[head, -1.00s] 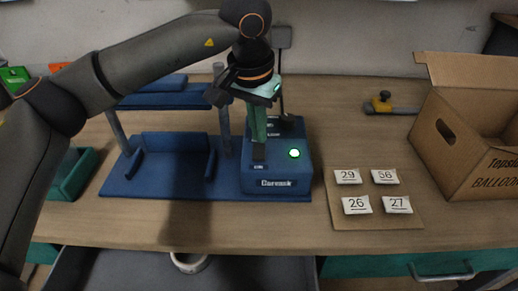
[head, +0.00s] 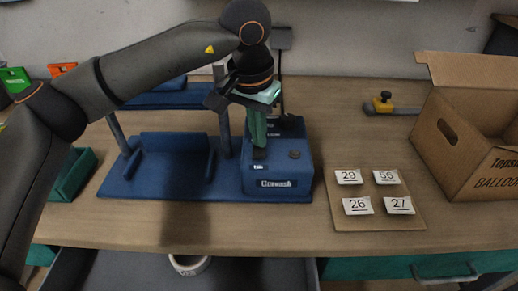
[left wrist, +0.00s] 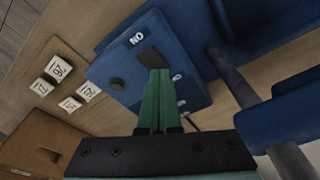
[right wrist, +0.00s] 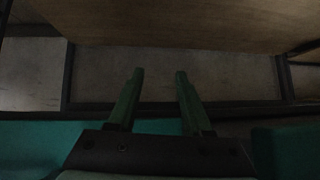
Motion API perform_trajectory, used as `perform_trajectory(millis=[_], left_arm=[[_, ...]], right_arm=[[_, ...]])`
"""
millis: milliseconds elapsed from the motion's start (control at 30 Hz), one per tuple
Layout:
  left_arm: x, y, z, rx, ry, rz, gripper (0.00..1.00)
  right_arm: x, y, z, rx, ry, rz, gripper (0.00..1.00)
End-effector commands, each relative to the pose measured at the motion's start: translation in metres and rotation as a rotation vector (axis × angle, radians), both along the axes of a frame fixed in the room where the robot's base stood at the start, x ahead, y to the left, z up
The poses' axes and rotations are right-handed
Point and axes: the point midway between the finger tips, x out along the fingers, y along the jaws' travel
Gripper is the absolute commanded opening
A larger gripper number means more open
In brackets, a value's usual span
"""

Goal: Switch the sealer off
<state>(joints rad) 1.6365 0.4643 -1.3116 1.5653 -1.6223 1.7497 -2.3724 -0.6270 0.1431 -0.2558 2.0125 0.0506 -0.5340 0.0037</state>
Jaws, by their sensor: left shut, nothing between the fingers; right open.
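The blue sealer (head: 285,178) stands on the workbench, with its control box at the right end of a blue base. A dark round lamp (head: 294,154) on the box top is unlit; it also shows in the left wrist view (left wrist: 117,84). My left gripper (head: 259,152) is shut and empty, pointing down with its fingertips at the dark switch on the box top. In the left wrist view the closed green fingers (left wrist: 156,72) reach the switch (left wrist: 152,58), near a white label. My right gripper (right wrist: 158,74) is open and empty, away from the sealer, at a dark edge below the bench.
A brown board (head: 376,212) with several numbered cards lies right of the sealer. An open cardboard box (head: 455,160) stands at the far right. A green bin (head: 72,175) is at the left. A grey open drawer (head: 120,268) holds a tape roll (head: 190,265).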

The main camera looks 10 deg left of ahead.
Motion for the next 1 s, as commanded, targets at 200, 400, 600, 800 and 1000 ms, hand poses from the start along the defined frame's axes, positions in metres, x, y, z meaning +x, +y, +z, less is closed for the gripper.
perform_trajectory(millis=[200, 400, 600, 800, 1000], left_arm=[[-0.001, 0.000, 0.010, 0.002, 0.005, -0.002, 0.00], [-0.001, 0.000, 0.028, 0.002, 0.004, -0.002, 0.00], [-0.001, 0.000, 0.044, 0.001, 0.004, -0.001, 0.00], [-0.001, 0.000, 0.060, 0.001, 0.004, -0.001, 0.00], [-0.001, 0.000, 0.071, 0.001, 0.004, -0.001, 0.00]], right_arm=[[0.000, 0.000, 0.010, -0.001, 0.000, 0.001, 0.50], [0.000, 0.000, 0.023, 0.000, 0.001, 0.000, 0.50], [-0.001, 0.000, 0.036, 0.000, 0.002, 0.000, 0.50], [-0.001, 0.000, 0.049, 0.000, 0.002, 0.000, 0.50], [-0.001, 0.000, 0.057, 0.000, 0.002, 0.000, 0.50]])
